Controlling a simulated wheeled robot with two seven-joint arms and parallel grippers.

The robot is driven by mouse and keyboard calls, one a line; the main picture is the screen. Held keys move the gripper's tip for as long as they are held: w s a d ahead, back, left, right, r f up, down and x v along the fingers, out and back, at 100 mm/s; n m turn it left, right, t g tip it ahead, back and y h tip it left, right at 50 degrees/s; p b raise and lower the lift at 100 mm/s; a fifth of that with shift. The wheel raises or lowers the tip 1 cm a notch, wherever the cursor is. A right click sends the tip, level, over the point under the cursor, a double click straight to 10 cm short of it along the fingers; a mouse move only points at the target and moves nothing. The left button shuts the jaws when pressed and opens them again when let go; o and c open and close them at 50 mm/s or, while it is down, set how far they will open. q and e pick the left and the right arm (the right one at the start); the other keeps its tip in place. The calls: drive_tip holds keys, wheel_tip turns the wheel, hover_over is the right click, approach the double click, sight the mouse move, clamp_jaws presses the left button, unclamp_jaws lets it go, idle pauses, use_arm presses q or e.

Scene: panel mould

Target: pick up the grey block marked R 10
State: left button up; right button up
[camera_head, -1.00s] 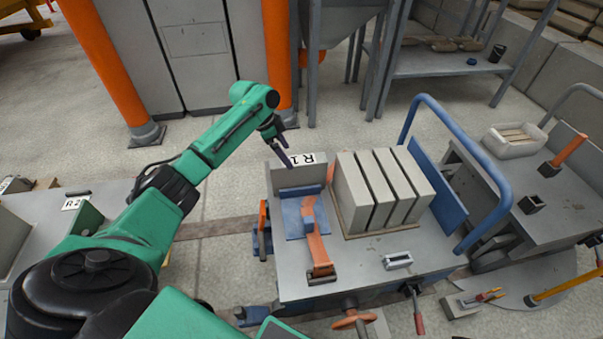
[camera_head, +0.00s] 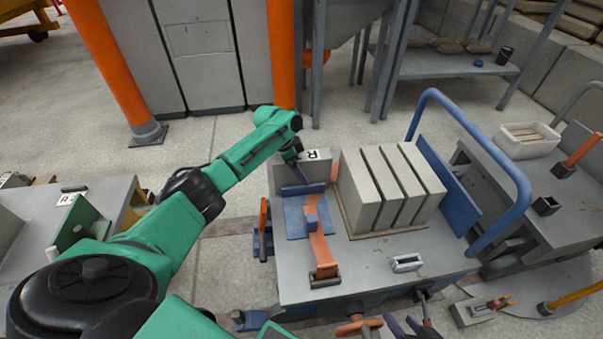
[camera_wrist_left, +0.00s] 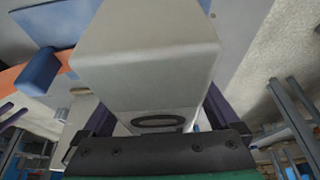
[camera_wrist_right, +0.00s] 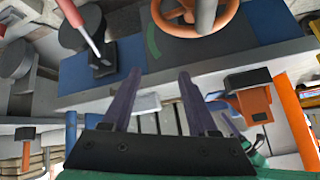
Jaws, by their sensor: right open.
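The grey block marked R (camera_head: 318,173) stands at the back left of the grey work table (camera_head: 370,268); the rest of its label is hidden behind my left gripper. My left gripper (camera_head: 297,176) is down at the block's top. In the left wrist view, the block (camera_wrist_left: 145,65) fills the space between the two dark purple fingers (camera_wrist_left: 158,118). Whether they press on it is unclear. My right gripper (camera_head: 408,328) shows at the bottom edge of the head view. In the right wrist view it is open and empty (camera_wrist_right: 158,88).
Several pale slabs (camera_head: 368,196) stand close to the right of the block. An orange clamp (camera_head: 320,250) and a blue plate (camera_head: 294,220) lie in front of it. A blue tube rail (camera_head: 480,128) rises at the table's right side.

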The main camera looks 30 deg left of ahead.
use_arm(q)
clamp_jaws()
drive_tip(key=shift+r, duration=0.1)
